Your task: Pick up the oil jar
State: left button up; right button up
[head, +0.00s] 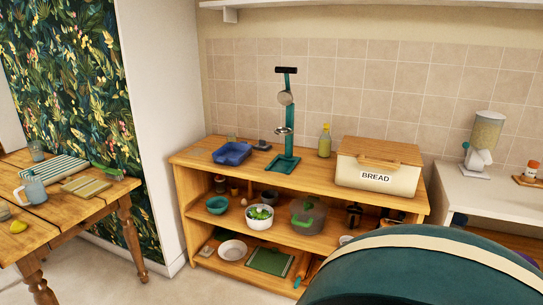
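A small yellowish bottle with a lighter cap, which looks like the oil jar (324,142), stands upright on the top of the wooden cupboard (205,157), near the tiled wall. It is between the teal stand and the bread box. Nothing touches it, and its front is not covered. Neither of my grippers shows in the head view.
A teal stand (287,130) is left of the bottle, and a cream bread box (376,177) is close on its right. A blue tray (232,153) sits further left. The lower shelves hold bowls. A large dark green rounded shape (430,275) fills the lower right foreground.

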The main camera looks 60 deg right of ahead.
aim_at(232, 137)
jog(key=z, duration=1.55)
